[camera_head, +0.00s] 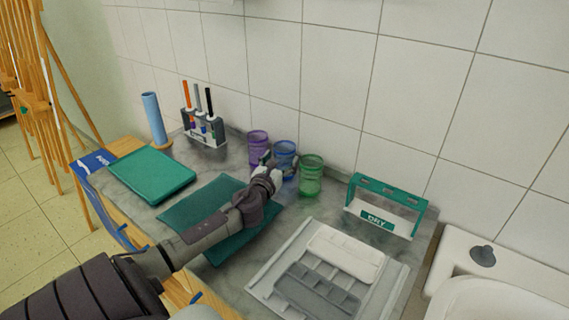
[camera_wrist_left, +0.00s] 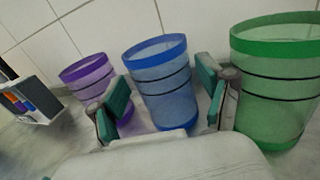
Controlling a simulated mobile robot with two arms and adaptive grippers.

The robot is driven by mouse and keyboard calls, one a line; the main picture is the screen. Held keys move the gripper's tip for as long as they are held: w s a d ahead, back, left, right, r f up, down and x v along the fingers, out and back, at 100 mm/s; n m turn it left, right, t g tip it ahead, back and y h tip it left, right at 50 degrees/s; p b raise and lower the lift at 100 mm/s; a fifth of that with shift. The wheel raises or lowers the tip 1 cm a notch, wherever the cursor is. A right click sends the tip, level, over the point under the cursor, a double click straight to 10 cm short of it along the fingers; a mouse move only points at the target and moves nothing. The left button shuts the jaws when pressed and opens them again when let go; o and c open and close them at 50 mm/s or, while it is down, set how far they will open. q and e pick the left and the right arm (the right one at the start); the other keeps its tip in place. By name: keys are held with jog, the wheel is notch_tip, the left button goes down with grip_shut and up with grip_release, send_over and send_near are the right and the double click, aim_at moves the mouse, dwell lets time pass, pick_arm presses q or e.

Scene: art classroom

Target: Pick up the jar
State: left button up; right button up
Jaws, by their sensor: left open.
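Three translucent jars stand in a row near the wall: a purple jar (camera_head: 257,146), a blue jar (camera_head: 286,152) and a green jar (camera_head: 311,176). In the left wrist view the purple jar (camera_wrist_left: 88,76) is at left, the blue jar (camera_wrist_left: 160,80) in the middle and the green jar (camera_wrist_left: 275,85) at right. My left gripper (camera_head: 277,167) is open, with its fingers (camera_wrist_left: 165,98) on either side of the blue jar. The right finger is close to the green jar, the left finger partly in front of the purple one. I cannot tell whether they touch. My right gripper is not in view.
A teal mat (camera_head: 185,212) lies under my left arm, with a teal tray (camera_head: 150,174) at left. A marker holder (camera_head: 205,130) and a blue cylinder (camera_head: 154,118) stand behind. A DRY rack (camera_head: 378,219) and a grey tray (camera_head: 262,285) stand right. A sink (camera_head: 500,290) is beyond.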

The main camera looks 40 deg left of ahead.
pick_arm(q)
jog(key=shift+x, duration=1.5)
jog(key=shift+f, duration=0.1)
jog(key=c, duration=0.9)
